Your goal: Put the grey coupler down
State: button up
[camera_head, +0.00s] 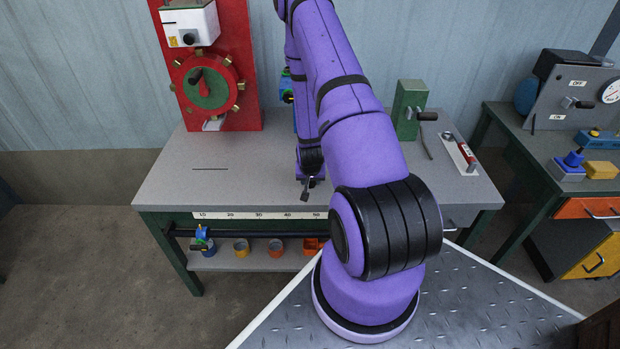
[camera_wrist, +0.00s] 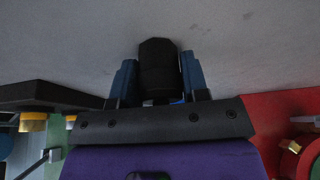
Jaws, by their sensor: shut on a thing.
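My gripper (camera_wrist: 158,78) is shut on the grey coupler (camera_wrist: 159,58), a dark, nearly black stub between its two blue fingers in the wrist view. The coupler points out past the fingertips over the plain grey bench top (camera_wrist: 70,45). In the head view my gripper (camera_head: 311,178) is low over the middle of the bench top (camera_head: 240,190), near its front edge, and its fingers are small there. A small dark piece shows at its tip, but I cannot tell whether it touches the bench top.
A red panel with a wheel (camera_head: 207,88) stands at the bench's back left. A green post with a crank (camera_head: 410,108) and a red-and-white block (camera_head: 462,157) are at the right. A lower shelf holds several small cups (camera_head: 242,248). The bench's left part is clear, except for a thin dark slot.

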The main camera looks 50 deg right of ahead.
jog(key=o, duration=1.1)
jog(key=a+r+n+t+y, duration=0.15)
jog(key=a+r, duration=0.45)
jog(key=r, duration=0.6)
jog(key=a+r+n, duration=0.2)
jog(key=a+r, duration=0.4)
jog(key=r, duration=0.7)
jog(key=a+r+n+t+y, duration=0.1)
jog(key=a+r, duration=0.5)
jog(key=r, duration=0.6)
jog(key=s+a+r+n, duration=0.2)
jog(key=s+a+r, duration=0.4)
jog(key=s+r, duration=0.2)
jog(key=s+a+r+n, duration=0.3)
jog(key=s+a+r, duration=0.3)
jog(key=s+r, duration=0.2)
jog(key=shift+s+a+r+y, duration=0.25)
jog(key=shift+s+y, duration=0.2)
jog(key=shift+s, duration=0.7)
jog(key=shift+n, duration=0.25)
